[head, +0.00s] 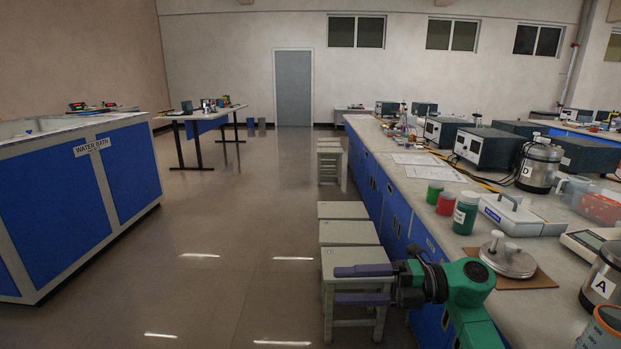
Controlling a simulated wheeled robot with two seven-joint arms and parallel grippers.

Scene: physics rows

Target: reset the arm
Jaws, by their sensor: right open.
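My right gripper (364,285) is at the lower middle of the head view, on a green and black arm that comes in from the lower right. Its two purple fingers point left and are apart, with nothing between them. It is in front of the nearest stool and left of the long bench's front edge. It holds nothing. My left gripper is not in the head view.
A long blue bench (409,187) on the right carries jars, a lidded pan (508,262), a calorimeter (541,165) and instruments. Several stools (348,232) stand along it. A blue water bath cabinet (60,205) is at left. The floor between is clear.

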